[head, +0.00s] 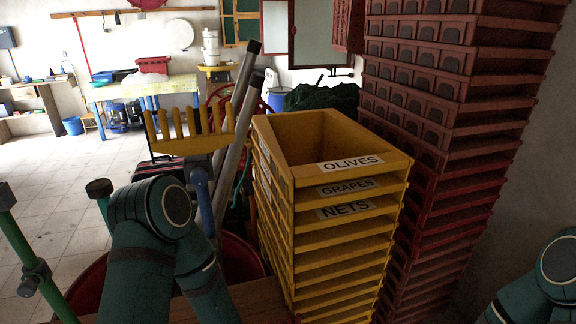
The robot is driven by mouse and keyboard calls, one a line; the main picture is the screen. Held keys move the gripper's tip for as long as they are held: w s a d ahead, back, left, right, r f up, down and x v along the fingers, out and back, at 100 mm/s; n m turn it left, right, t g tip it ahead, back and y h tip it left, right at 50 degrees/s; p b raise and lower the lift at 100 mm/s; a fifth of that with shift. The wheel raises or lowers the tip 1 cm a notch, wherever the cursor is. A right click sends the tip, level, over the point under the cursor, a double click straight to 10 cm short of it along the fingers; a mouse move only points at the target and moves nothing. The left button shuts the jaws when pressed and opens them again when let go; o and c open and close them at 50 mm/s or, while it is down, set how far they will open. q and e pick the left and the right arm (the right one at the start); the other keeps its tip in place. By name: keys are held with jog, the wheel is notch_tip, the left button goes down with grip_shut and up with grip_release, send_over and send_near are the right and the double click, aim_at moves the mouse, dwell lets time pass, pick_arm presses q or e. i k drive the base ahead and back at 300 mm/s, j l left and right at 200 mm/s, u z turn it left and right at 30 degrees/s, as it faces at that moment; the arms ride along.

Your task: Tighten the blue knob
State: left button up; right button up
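A stack of yellow crates (345,229) labelled OLIVES, GRAPES and NETS stands in the middle, its top crate open. A tall stack of red crates (440,115) leans close on its right. Grey poles (236,130) slant beside a yellow rake-like head (190,145). Tiled floor (55,170) is open at left.

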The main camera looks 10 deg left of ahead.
aim_at(199, 178)
jog(key=i+j+u, duration=0.1)
jog(key=u, duration=0.95)
